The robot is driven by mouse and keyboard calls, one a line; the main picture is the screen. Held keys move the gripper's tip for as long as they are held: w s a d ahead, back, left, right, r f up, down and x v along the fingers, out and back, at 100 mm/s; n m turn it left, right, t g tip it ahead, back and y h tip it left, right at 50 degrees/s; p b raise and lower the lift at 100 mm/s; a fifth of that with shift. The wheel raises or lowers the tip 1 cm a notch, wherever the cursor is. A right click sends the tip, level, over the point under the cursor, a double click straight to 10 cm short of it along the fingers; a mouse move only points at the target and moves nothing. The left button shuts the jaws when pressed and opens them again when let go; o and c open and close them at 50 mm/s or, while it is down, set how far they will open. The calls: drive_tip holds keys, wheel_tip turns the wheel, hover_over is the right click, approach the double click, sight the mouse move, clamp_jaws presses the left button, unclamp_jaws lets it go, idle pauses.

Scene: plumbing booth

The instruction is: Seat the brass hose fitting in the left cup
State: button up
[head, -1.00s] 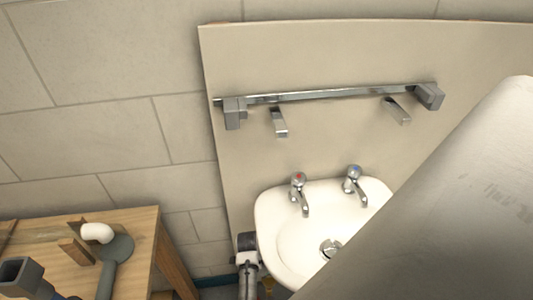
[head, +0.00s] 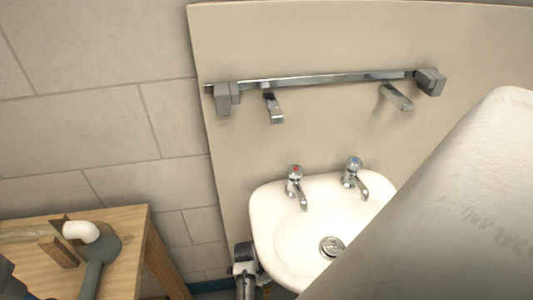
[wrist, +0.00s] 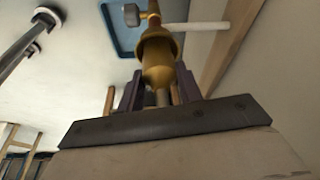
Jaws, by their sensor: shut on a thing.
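In the wrist view the brass hose fitting (wrist: 157,55) stands between the two dark fingers of my gripper (wrist: 160,88), which is shut on it. The fitting has a wide collar and points away from the palm; its near end is partly hidden between the fingers. My gripper and the fitting do not show in the head view, where my pale arm link covers the lower right. I cannot make out the left cup for certain; a grey block (head: 227,98) sits at the left end of the wall rail.
A white basin (head: 275,225) with two taps is fixed to the beige panel. Another grey block (head: 430,80) ends the rail at right. A wooden bench (head: 125,245) at lower left bears a white elbow (head: 80,231). The wrist view shows a blue tray (wrist: 113,38) and wooden beam (wrist: 232,45).

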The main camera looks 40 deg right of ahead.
drive_tip(key=o, duration=1.1)
drive_tip(key=shift+o, duration=0.2)
drive_tip(key=v, duration=1.3)
drive_tip(key=shift+r, duration=0.35)
drive_tip(key=shift+a, duration=0.15)
